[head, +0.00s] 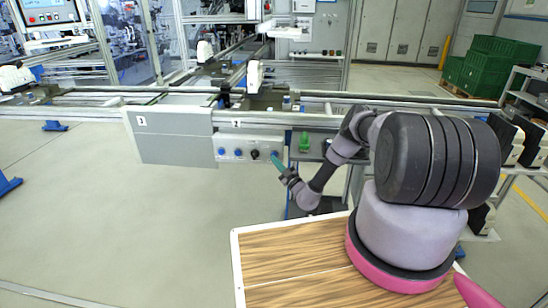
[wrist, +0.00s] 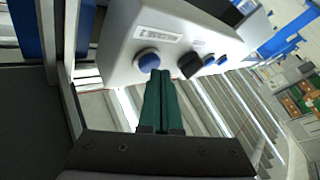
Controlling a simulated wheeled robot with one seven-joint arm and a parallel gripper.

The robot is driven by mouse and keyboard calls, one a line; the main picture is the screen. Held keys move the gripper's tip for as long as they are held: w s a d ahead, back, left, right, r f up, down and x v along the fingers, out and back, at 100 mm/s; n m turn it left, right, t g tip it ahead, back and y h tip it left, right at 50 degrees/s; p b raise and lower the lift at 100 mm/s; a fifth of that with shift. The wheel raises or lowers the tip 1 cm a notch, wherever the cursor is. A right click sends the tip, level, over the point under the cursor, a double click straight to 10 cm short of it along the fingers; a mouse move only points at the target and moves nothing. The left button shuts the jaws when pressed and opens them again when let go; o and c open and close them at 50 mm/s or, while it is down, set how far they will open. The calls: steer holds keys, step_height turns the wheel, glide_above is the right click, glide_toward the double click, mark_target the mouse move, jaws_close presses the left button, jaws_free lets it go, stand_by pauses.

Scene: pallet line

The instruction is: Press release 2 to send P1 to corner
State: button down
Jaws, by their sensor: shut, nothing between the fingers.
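A grey control box (head: 248,143) marked 2 hangs on the front of the conveyor. Its face carries blue buttons and a black knob (head: 255,155). My gripper (head: 275,158) is at the right end of this box, its teal fingers over the rightmost blue button. In the wrist view, my gripper (wrist: 159,72) is shut and empty, its tips just below and right of the nearest blue button (wrist: 148,60), which has a label above it. Whether the tips touch it, I cannot tell. The black knob (wrist: 190,66) is farther right. I cannot make out which pallet is P1.
A plain grey panel (head: 170,136) marked 3 adjoins the box on the left. Conveyor rails (head: 100,97) run above both. A green item (head: 304,142) is mounted to the right of the box. A wood-topped surface (head: 290,265) lies in front.

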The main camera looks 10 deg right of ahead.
steer(key=shift+w+d+r, duration=0.25)
steer(key=shift+w+r, duration=0.05)
steer(key=shift+w, duration=0.25)
stand_by(0.6)
steer(key=shift+s, duration=0.1)
steer(key=shift+s+a+f, duration=0.15)
steer(key=shift+s+a, duration=0.15)
steer(key=shift+s, duration=0.45)
